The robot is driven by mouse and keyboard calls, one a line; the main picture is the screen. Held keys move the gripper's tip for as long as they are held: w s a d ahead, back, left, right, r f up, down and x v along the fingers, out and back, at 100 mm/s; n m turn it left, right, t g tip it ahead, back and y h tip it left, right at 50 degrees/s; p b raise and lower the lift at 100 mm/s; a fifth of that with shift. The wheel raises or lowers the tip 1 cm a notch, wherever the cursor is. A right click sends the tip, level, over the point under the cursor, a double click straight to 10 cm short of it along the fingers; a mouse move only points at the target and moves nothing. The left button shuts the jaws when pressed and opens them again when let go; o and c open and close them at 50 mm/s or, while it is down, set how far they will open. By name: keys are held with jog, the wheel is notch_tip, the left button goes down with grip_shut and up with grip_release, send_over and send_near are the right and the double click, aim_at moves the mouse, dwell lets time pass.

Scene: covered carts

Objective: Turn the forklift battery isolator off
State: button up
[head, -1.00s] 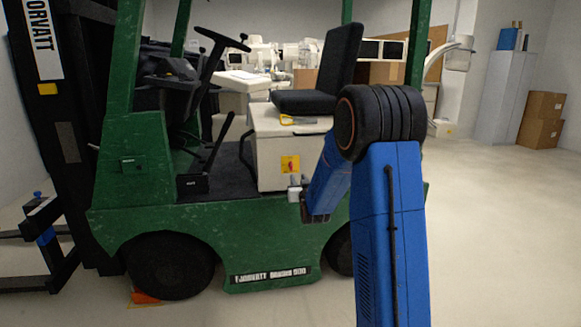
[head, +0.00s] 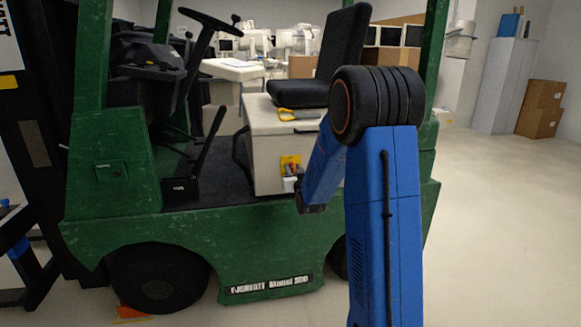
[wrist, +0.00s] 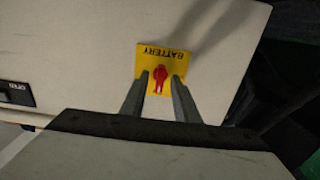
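The battery isolator is a yellow plate (wrist: 180,62) marked BATTERY with a red handle (wrist: 160,76), on the pale box under the forklift's seat. In the wrist view the lettering is upside down, and the handle's long axis runs roughly up and down the picture. My gripper (wrist: 161,77) is open, with one finger on each side of the handle and small gaps visible between. How deep the fingertips reach is hard to tell. In the head view my gripper (head: 290,184) overlaps the lower part of the yellow plate (head: 290,161).
The green forklift body (head: 190,235) stands before me, with a black seat (head: 325,65) above the box and a steering wheel (head: 207,22) to the left. A yellow-handled item (head: 287,114) lies on the box. Open floor (head: 490,220) is on the right.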

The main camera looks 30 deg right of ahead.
jog(key=shift+w, duration=0.1)
grip_shut()
jog(key=shift+n, duration=0.3)
jog(key=n, duration=1.1)
jog(key=shift+a+f+n, duration=0.1)
jog(key=shift+a+n, duration=0.05)
jog(key=shift+n, duration=0.15)
jog(key=n, duration=0.5)
jog(key=shift+f+n, duration=0.1)
jog(key=shift+n, duration=0.2)
dwell(0.3)
